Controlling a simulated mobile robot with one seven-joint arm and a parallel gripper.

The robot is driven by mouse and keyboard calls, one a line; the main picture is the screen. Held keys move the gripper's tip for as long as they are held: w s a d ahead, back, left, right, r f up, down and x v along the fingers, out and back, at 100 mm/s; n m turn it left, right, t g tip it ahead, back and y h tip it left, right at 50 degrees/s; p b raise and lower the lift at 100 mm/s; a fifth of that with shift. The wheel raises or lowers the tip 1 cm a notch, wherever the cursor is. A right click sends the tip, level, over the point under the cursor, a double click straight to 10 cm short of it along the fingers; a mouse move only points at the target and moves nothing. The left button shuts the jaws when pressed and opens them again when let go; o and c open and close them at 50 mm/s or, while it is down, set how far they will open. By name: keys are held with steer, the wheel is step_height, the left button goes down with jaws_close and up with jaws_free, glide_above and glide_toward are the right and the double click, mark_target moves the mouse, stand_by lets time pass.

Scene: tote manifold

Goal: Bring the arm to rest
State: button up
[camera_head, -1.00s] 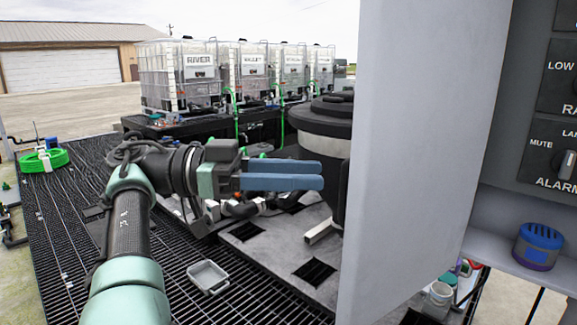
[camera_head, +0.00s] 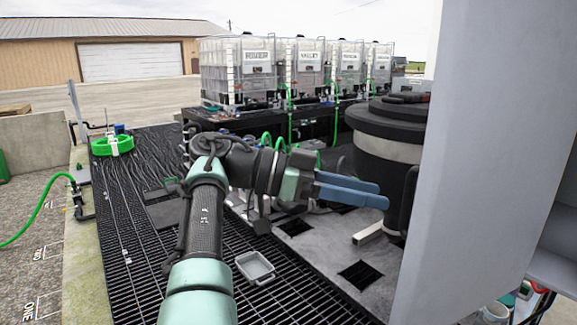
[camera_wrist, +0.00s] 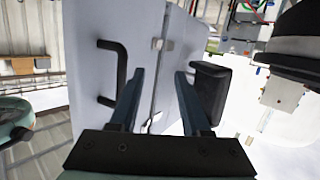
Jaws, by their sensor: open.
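My arm reaches forward over the black grating in the head view, and my gripper (camera_head: 385,193) points right, in front of the dark round tank (camera_head: 390,155). Its two blue fingers look close together from the side. In the wrist view my gripper (camera_wrist: 158,75) shows two fingers apart with nothing between them. Beyond them is a white cabinet front (camera_wrist: 105,30) with a dark handle (camera_wrist: 117,72). I cannot tell how far the fingers are from it.
A grey panel (camera_head: 490,150) stands close on the right. A small grey tray (camera_head: 255,267) lies on the grating (camera_head: 140,200). Several white caged totes (camera_head: 237,70) stand at the back. A green hose coil (camera_head: 112,146) lies at the left. The air left of my arm looks clear.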

steer(key=w+d+f+n+t+y, duration=0.2)
steer(key=w+f+n+t, duration=0.1)
steer(key=w+t, duration=0.2)
steer(key=a+r+n+t+y, duration=0.5)
steer(key=r+n+t, duration=0.3)
steer(key=t, duration=0.4)
steer(key=s+a+r+n+t+y, duration=0.2)
steer(key=s+a+r+t+y, duration=0.1)
steer(key=s, duration=0.5)
steer(key=s+a+r+n+t+y, duration=0.2)
steer(key=s+a+r+n+t, duration=0.1)
steer(key=s+r, duration=0.4)
steer(key=s+a+r+n+t+y, duration=0.2)
steer(key=s+a+r+t+y, duration=0.1)
steer(key=s, duration=0.5)
step_height(320, 180, up, 3)
steer(key=a+t, duration=0.1)
steer(key=t, duration=0.1)
steer(key=shift+s+a+t+y, duration=0.15)
steer(key=shift+s+t+y, duration=0.15)
steer(key=shift+t, duration=0.1)
